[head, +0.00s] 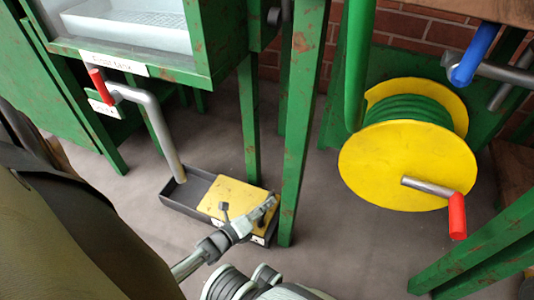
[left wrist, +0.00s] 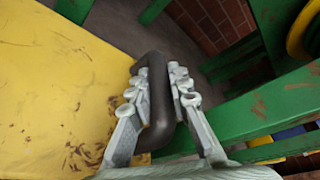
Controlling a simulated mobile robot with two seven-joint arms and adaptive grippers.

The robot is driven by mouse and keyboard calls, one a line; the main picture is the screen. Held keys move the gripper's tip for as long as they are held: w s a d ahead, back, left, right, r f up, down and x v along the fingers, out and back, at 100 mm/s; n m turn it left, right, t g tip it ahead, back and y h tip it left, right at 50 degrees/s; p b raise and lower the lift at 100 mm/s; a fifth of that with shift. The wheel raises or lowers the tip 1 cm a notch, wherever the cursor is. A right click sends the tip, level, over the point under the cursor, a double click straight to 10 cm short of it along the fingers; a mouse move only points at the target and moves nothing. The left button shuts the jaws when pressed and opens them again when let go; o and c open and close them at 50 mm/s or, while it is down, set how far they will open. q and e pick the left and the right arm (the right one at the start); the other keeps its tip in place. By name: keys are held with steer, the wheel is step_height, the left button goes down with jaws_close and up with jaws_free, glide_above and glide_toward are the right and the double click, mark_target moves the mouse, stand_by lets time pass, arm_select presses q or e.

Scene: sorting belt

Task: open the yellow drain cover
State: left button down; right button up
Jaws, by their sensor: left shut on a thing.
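The yellow drain cover (head: 238,192) lies over the right part of a dark rectangular drain box (head: 177,196) on the floor; it looks about flat. In the left wrist view the scuffed yellow cover (left wrist: 55,85) fills the left side. A dark bar handle (left wrist: 158,115) stands at its edge. My left gripper (head: 268,203) reaches in from below at the cover's right side. In the left wrist view my left gripper (left wrist: 156,75) is shut on the handle, with a finger on each side. My right gripper is not in view.
A green post (head: 303,120) stands close to the right of the cover. A grey pipe with a red handle (head: 150,105) comes down into the box's left end. A yellow hose reel (head: 405,160) is at the right. Bare floor lies left of the box.

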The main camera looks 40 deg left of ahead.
arm_select(q)
steer(key=c, duration=1.4)
jaws_free()
steer(key=shift+s, duration=0.1)
steer(key=v, duration=1.2)
steer(key=shift+d+r, duration=0.1)
